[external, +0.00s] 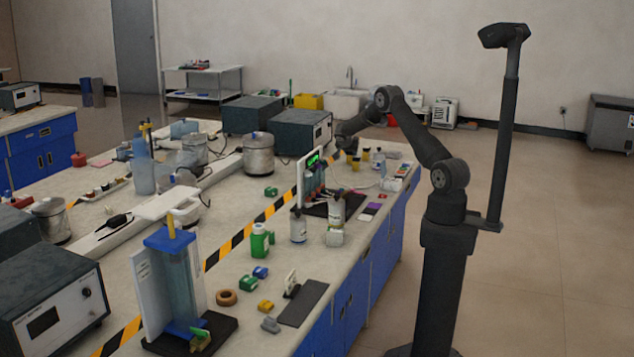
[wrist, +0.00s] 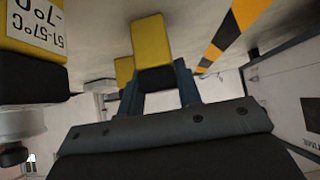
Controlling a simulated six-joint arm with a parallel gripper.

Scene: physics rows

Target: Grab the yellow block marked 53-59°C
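In the wrist view, which looks upside down, a yellow block with a dark end (wrist: 152,40) is in line with my gripper (wrist: 160,85). Its dark end shows between the two blue-grey fingers. The fingers are apart; whether they touch it is not clear, and no marking is readable on it. A larger-looking yellow block (wrist: 28,28) at the upper left bears a label reading about 51-57°C. Another yellow block (wrist: 125,70) is partly hidden behind the middle one. In the external view, small yellow blocks (external: 356,163) stand at the bench's far end by my gripper (external: 340,152).
A panel with a green display (external: 313,160) stands just in front of my gripper. Grey bottles (external: 337,212) stand nearer on the bench (external: 240,290). A grey box instrument (external: 300,132) is behind to the left. Black-yellow tape (external: 250,232) runs along the bench.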

